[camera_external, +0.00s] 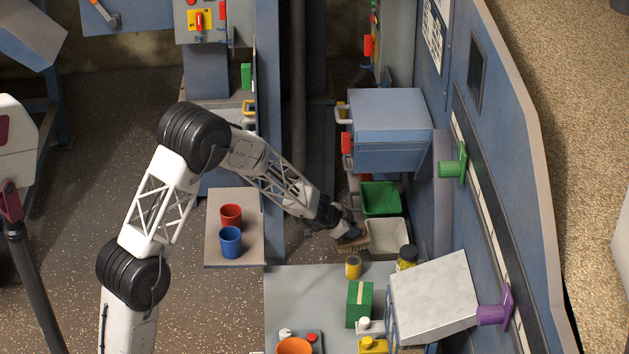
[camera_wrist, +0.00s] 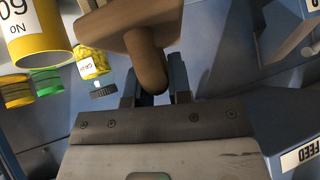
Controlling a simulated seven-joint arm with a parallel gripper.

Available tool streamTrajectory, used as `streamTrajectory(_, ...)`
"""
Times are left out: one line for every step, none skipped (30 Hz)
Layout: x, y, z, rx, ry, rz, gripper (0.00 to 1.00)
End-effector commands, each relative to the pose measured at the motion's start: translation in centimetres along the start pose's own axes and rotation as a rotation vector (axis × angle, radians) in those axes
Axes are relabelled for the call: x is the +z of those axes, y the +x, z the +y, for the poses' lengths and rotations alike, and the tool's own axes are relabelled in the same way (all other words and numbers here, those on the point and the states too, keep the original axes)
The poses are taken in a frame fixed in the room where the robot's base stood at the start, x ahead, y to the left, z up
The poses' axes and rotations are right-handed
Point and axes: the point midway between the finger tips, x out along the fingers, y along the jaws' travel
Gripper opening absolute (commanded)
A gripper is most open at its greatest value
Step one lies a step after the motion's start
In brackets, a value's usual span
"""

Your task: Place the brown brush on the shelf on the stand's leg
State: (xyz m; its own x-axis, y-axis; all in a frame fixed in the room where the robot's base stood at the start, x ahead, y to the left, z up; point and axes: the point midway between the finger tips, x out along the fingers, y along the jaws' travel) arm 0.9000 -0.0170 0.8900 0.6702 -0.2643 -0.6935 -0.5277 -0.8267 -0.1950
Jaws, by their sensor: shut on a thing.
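The brown brush (camera_external: 353,243) is held at the end of my arm, beside the white bin at the centre right. In the wrist view the brush (camera_wrist: 150,58) shows its handle between the two dark fingers. My gripper (camera_external: 341,229) is shut on that handle; its fingertips (camera_wrist: 154,88) also show in the wrist view. A flat brown-grey shelf (camera_external: 246,247) sits left of the gripper, beside a blue upright post. It bears a red cup (camera_external: 231,216) and a blue cup (camera_external: 230,242), with bare surface around them.
A green bin (camera_external: 380,199) and a white bin (camera_external: 386,237) lie close right of the gripper. The grey table (camera_external: 310,289) in front holds a yellow can (camera_external: 353,267), a dark-lidded jar (camera_external: 406,257) and a green box (camera_external: 359,304).

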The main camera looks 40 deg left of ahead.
Motion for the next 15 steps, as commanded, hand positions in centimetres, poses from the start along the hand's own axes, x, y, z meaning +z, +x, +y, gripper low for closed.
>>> streamTrajectory(0.5,0.9,-0.3,-0.008,-0.011,-0.003,0.0)
streamTrajectory(0.8,1.2,-0.4,-0.013,-0.015,-0.005,0.0)
streamTrajectory(1.1,1.7,-0.6,-0.019,-0.02,-0.007,0.0)
streamTrajectory(1.4,2.0,-0.7,-0.023,-0.025,-0.007,0.0)
streamTrajectory(1.7,2.3,-0.8,-0.027,-0.029,-0.008,0.0)
streamTrajectory(2.0,2.6,-0.8,-0.031,-0.033,-0.01,0.0)
streamTrajectory(2.3,2.8,-0.9,-0.035,-0.037,-0.011,0.0)
streamTrajectory(2.5,3.0,-1.0,-0.038,-0.038,-0.012,0.0)
streamTrajectory(2.7,3.3,-1.0,-0.042,-0.043,-0.013,0.0)
streamTrajectory(2.9,3.4,-1.1,-0.044,-0.044,-0.013,0.0)
streamTrajectory(3.0,3.5,-1.1,-0.046,-0.046,-0.013,0.0)
streamTrajectory(3.2,3.7,-1.1,-0.049,-0.049,-0.013,0.0)
streamTrajectory(3.3,3.7,-1.2,-0.05,-0.05,-0.014,0.0)
streamTrajectory(3.3,3.8,-1.2,-0.051,-0.05,-0.014,0.0)
streamTrajectory(3.4,3.9,-1.2,-0.052,-0.051,-0.014,0.0)
